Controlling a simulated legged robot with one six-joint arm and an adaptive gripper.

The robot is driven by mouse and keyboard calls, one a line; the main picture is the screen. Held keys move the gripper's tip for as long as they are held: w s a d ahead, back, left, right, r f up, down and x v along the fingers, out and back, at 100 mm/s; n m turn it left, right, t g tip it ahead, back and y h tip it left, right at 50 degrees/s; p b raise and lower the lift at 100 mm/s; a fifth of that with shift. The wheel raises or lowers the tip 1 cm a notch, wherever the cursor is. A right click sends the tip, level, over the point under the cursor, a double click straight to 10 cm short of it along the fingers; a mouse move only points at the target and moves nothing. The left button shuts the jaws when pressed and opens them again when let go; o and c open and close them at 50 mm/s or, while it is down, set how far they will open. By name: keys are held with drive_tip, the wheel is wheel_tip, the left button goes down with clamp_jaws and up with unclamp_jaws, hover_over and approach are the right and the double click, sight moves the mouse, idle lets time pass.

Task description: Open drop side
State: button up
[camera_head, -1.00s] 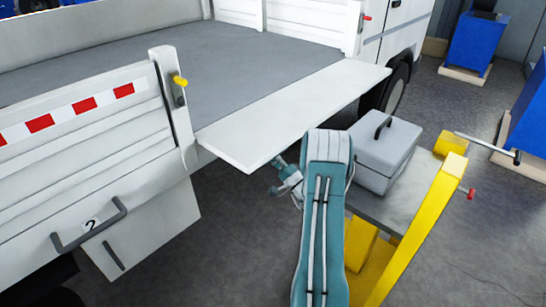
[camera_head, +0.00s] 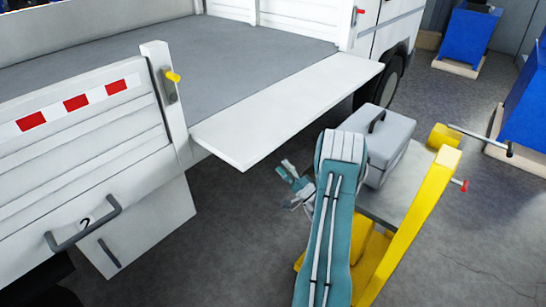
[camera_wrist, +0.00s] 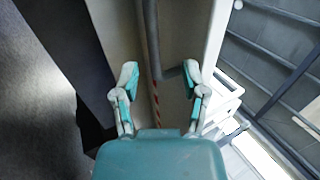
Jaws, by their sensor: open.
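A white side panel of the truck bed (camera_head: 290,108) is folded down and sticks out roughly level from the bed edge. To its left, a second white side panel (camera_head: 85,150) with red and white stripes and a grey handle stands upright. A post with a yellow lever (camera_head: 173,77) stands between them. My gripper (camera_head: 287,168) is open and empty, just right of and apart from the folded panel's near corner in the head view. In the wrist view my gripper (camera_wrist: 160,78) shows two spread fingers, with a pale surface and grey bar beyond them.
A yellow trolley (camera_head: 415,225) carrying a grey case (camera_head: 378,145) stands close right of my arm. A red lever (camera_head: 359,11) is on the far post. Blue cabinets (camera_head: 470,38) stand at the back right. Dark floor is clear below the folded panel.

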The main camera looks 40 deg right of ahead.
drive_tip(key=v, duration=0.4)
drive_tip(key=shift+s, duration=0.1)
idle(0.4)
